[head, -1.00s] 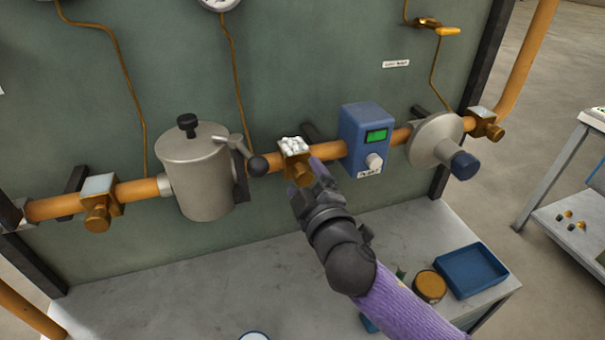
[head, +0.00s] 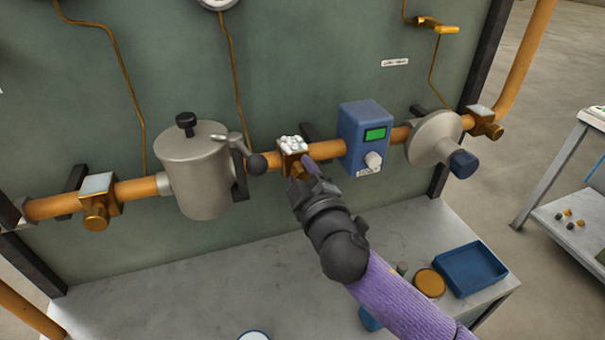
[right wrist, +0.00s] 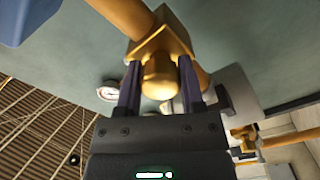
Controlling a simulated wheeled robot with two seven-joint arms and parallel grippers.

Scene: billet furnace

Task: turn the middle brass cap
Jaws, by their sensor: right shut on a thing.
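The middle brass cap sits on a brass block (head: 291,147) on the orange pipe, between the grey canister and the blue box. White lumps lie on top of that block. My right gripper (head: 303,172) reaches up to it from below right and hides most of the cap in the head view. In the right wrist view the brass cap (right wrist: 159,78) is between the two dark purple fingers of my right gripper (right wrist: 160,86), which are shut on it. My left gripper is not in view.
The grey canister (head: 200,180) with a black-knobbed lever stands left of the cap. The blue box (head: 364,135) with a green screen and a grey disc (head: 432,138) are to the right. A bench (head: 180,290) below holds a blue tray (head: 470,270) and an amber-topped jar (head: 430,283).

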